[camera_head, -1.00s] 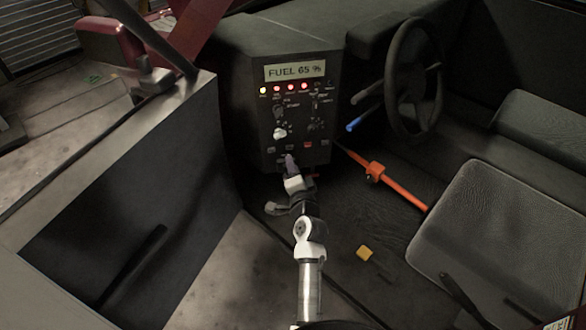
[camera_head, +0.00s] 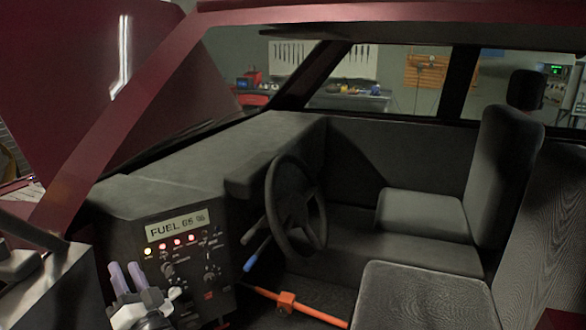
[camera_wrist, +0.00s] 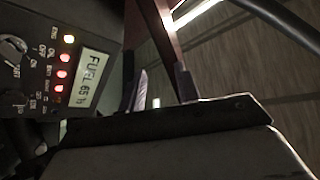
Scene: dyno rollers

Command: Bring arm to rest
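My gripper (camera_head: 127,278) is at the lower left of the head view, in front of the left side of the dark control panel (camera_head: 225,262). Its two pale purple fingers point up, with a gap between them and nothing held. In the wrist view the gripper (camera_wrist: 163,90) also shows two separate fingers. The panel's display (camera_head: 178,226) reads FUEL 65 %, with a row of lit lamps under it. The display (camera_wrist: 90,82) appears turned sideways in the wrist view. Most of my arm is out of the head view.
A steering wheel (camera_head: 296,207) and an orange bar (camera_head: 300,304) are right of the panel. Grey seats (camera_head: 420,295) fill the right. A red frame bar (camera_head: 130,135) crosses the upper left. A workbench (camera_head: 350,101) stands beyond the windows.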

